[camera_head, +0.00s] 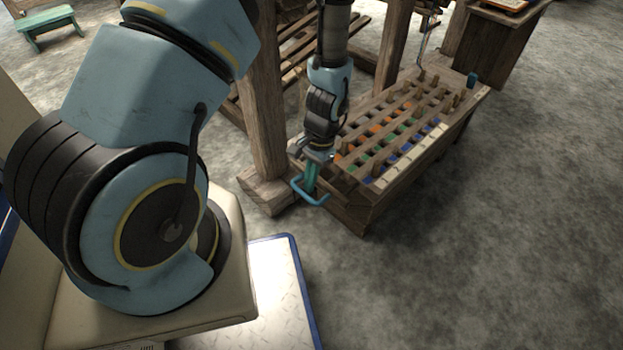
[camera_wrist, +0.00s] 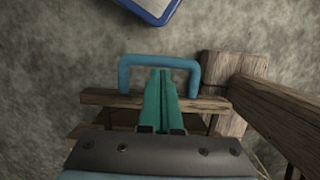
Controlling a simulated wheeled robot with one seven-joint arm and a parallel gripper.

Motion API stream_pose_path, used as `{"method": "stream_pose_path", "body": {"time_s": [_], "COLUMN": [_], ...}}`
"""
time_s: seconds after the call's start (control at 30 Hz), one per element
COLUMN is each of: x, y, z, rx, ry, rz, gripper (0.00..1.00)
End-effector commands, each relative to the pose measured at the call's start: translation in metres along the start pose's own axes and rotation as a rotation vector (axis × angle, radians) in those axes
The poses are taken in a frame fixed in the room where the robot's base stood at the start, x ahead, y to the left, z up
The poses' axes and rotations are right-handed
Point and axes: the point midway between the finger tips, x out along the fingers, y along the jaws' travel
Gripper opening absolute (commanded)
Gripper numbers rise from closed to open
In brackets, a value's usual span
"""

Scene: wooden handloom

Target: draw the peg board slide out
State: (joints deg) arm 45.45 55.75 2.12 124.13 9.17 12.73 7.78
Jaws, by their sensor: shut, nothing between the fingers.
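The peg board (camera_head: 400,128) is a wooden frame with crossing slats, upright pegs and rows of orange, green, blue and white squares. A blue U-shaped handle (camera_head: 312,201) sticks out at its near left end. In the wrist view the handle (camera_wrist: 158,61) projects from a wooden edge (camera_wrist: 100,97). My gripper (camera_head: 310,180) has green fingers that are shut and empty. In the wrist view the fingertips (camera_wrist: 161,74) appear inside the handle's loop, just short of its outer bar. I cannot tell whether they touch it. My wrist hides part of the board's near end.
A thick wooden post (camera_head: 262,110) stands left of the board, and a beam (camera_wrist: 280,115) runs along the right in the wrist view. A dark wooden box (camera_head: 497,40) stands at the far right. The grey floor in front of the handle is open up to my base.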

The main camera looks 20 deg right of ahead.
Motion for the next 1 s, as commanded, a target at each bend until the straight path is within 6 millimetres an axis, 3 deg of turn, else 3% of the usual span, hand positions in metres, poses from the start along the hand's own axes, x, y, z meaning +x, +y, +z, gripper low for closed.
{"method": "stream_pose_path", "body": {"time_s": [0.27, 0.73, 1.0], "x": [-0.012, -0.084, -0.100], "y": [-0.001, -0.003, -0.004], "z": [0.004, 0.004, 0.003], "rx": [-0.001, -0.003, -0.003], "ry": [-0.007, 0.000, 0.000], "rz": [0.001, 0.000, 0.001], "gripper": [0.00, 0.00, 0.00]}}
